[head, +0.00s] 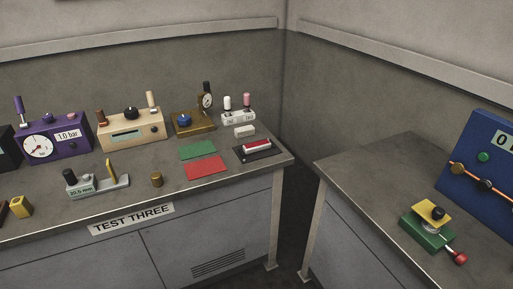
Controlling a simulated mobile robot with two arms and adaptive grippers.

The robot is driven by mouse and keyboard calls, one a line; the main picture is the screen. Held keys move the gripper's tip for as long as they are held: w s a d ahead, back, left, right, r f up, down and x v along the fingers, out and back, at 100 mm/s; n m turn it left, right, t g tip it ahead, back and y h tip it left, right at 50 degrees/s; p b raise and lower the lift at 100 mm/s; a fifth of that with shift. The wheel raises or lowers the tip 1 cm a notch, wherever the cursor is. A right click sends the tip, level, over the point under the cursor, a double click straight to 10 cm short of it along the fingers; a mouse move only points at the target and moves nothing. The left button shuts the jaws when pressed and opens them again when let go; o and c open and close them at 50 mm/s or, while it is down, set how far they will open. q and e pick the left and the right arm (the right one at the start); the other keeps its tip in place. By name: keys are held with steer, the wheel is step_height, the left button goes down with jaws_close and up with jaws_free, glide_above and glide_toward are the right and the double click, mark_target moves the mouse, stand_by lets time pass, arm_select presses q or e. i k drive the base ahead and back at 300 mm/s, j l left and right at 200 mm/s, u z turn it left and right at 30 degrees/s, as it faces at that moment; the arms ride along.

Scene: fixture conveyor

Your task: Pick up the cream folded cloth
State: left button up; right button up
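A small off-white, flat block-like item (244,131) lies at the back right of the left bench. It may be the cream folded cloth, but it is too small to tell. It lies in front of a white two-post unit (238,117) and behind a dark tray holding a red and white bar (257,146). Nothing else in view looks like a folded cloth. Neither of my grippers is in view.
The left bench (120,205), labelled TEST THREE, also carries a purple gauge box (66,135), a cream instrument box (130,132), a brown unit (192,124), green (197,150) and red (206,167) mats and a brass cylinder (156,180). A gap separates the right bench (365,165).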

mark_target(240, 133)
steer(key=i+z, duration=0.2)
steer(key=i, duration=0.55)
steer(key=i+j+z, duration=0.2)
steer(key=i, duration=0.5)
steer(key=l, duration=0.1)
